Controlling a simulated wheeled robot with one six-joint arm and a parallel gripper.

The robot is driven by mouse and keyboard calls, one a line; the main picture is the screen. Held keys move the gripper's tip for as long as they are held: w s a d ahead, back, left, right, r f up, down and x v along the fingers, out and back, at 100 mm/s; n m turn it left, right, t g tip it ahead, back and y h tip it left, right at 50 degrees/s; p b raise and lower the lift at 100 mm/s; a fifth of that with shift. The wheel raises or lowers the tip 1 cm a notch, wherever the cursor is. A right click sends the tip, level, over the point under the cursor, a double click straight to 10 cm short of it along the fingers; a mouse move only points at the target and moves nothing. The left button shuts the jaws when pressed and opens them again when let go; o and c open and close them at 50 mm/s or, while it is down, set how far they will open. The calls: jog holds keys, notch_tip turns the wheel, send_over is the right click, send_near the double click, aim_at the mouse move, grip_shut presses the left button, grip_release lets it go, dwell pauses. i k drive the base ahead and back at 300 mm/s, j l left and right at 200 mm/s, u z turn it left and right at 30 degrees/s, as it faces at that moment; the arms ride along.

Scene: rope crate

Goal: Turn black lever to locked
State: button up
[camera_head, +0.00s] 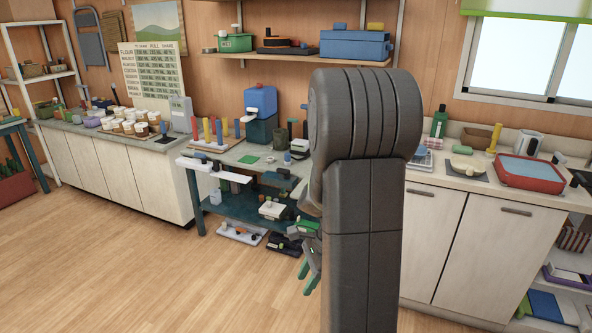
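I cannot pick out a black lever for certain, and no locked marking is readable. A small dark piece (286,174) sits at the front edge of the low teal workbench (232,206), but it is too small to name. My gripper (308,277) hangs in front of the bench's right end, partly hidden behind my large dark arm. Its two green fingertips show apart, with nothing seen between them. My arm hides the right end of the bench and part of the wall behind.
White cabinets (470,250) with a cluttered top stand at right, with a red tray (541,172) on them. A jar-covered counter (110,135) stands at left. A blue toolbox (355,46) is on the wall shelf. The wooden floor (150,270) is clear in front.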

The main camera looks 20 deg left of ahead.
aim_at(286, 172)
jog(key=i+j+z, duration=0.3)
jog(key=j+z, duration=0.3)
jog(key=i+j+z, duration=0.3)
jog(key=i+j, duration=0.15)
jog(key=j, duration=0.4)
jog(key=i+j+z, duration=0.1)
jog(key=j, duration=0.45)
jog(key=i+j, duration=0.15)
jog(key=j, duration=0.4)
jog(key=i+j+z, duration=0.1)
jog(key=j, duration=0.5)
jog(key=i+j, duration=0.1)
jog(key=j, duration=0.45)
jog(key=i+j, duration=0.1)
jog(key=j, duration=0.45)
jog(key=z, duration=0.05)
